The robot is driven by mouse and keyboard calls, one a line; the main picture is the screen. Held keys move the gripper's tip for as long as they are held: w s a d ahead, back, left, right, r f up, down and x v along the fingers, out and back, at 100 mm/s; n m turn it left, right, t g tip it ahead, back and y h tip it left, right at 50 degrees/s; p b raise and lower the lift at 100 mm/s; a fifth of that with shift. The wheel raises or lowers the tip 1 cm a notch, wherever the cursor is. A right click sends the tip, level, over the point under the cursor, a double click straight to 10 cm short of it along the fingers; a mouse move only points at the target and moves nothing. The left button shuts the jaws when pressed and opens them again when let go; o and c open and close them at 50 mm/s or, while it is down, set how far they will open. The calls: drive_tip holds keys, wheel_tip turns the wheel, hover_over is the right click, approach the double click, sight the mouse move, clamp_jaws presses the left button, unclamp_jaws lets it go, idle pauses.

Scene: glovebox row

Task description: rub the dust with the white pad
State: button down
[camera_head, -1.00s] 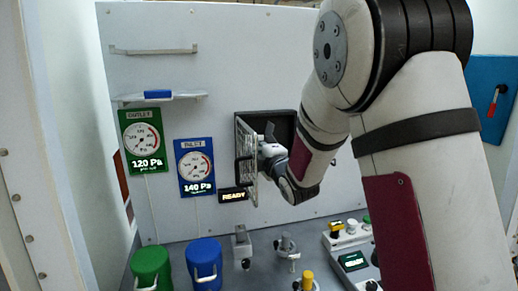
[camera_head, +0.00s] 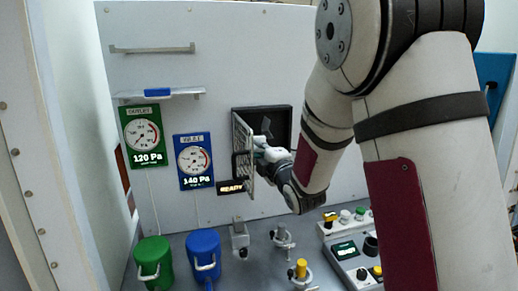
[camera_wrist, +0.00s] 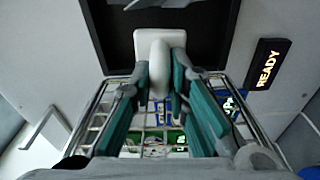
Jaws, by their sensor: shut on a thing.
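My gripper (camera_wrist: 163,65) is shut on the grip of the white pad (camera_wrist: 148,40). The pad shows in the wrist view just beyond the fingertips, against a dark framed opening (camera_wrist: 100,35) in the wall. In the head view my gripper (camera_head: 262,154) is at this opening (camera_head: 284,115), beside the swung-out mesh door (camera_head: 243,150). A grey bladed part (camera_wrist: 160,3) shows inside the opening, beyond the pad. I cannot make out dust in either view. Whether the pad touches anything inside cannot be told.
The mesh door (camera_wrist: 98,125) stands close below my gripper in the wrist view. Green (camera_head: 153,262) and blue (camera_head: 203,258) canisters and a control box (camera_head: 350,248) stand on the bench below.

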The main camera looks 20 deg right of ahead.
drive_tip(key=shift+s+p, duration=0.6)
drive_tip(key=shift+s, duration=0.9)
